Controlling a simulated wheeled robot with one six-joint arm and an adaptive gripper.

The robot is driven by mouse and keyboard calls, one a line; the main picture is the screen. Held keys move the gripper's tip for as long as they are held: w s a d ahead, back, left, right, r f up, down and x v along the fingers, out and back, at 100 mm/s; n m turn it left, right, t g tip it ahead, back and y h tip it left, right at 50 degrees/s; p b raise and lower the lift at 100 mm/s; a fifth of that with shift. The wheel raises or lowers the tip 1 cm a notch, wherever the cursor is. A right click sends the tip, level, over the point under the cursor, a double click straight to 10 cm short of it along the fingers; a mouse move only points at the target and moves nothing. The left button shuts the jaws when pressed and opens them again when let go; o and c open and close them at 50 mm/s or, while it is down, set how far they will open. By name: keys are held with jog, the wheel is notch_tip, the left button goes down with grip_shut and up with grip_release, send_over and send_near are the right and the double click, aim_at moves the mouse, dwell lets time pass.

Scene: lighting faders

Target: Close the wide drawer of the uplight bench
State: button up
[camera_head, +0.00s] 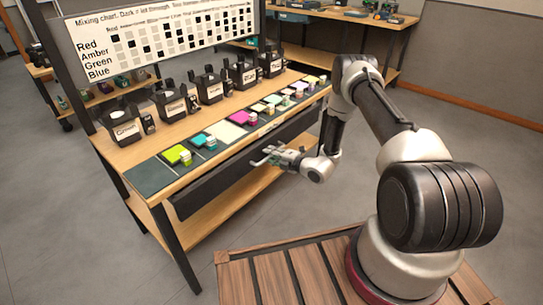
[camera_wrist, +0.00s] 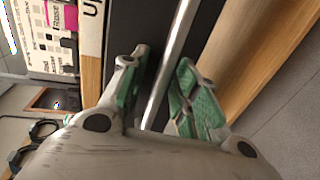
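The uplight bench (camera_head: 150,150) stands left of centre in the head view, with a wide dark drawer (camera_head: 205,190) under its front edge. How far the drawer is out is hard to tell. My gripper (camera_head: 268,155) is at the drawer's front, near the middle of its width. In the wrist view, my gripper (camera_wrist: 162,75) has its green-padded fingers apart on either side of a long metal bar handle (camera_wrist: 182,25). The dark drawer front (camera_wrist: 205,40) lies behind the bar. I see gaps between the bar and the pads.
Several black lamp boxes (camera_head: 208,88) and coloured swatches (camera_head: 178,155) stand on the benchtop. A mixing chart (camera_head: 160,35) rises behind. A wooden lower shelf (camera_head: 225,205) lies below the drawer. Another bench (camera_head: 340,14) is at the back. Floor in front is clear.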

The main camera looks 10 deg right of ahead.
grip_shut()
jog(key=shift+r+x, duration=0.25)
jog(key=shift+x, duration=0.85)
jog(key=shift+r+x, duration=0.2)
jog(key=shift+x, duration=0.85)
jog(key=shift+o, duration=1.2)
grip_release()
jog(key=shift+w+a, duration=0.1)
jog(key=shift+w, duration=0.05)
jog(key=v, duration=1.2)
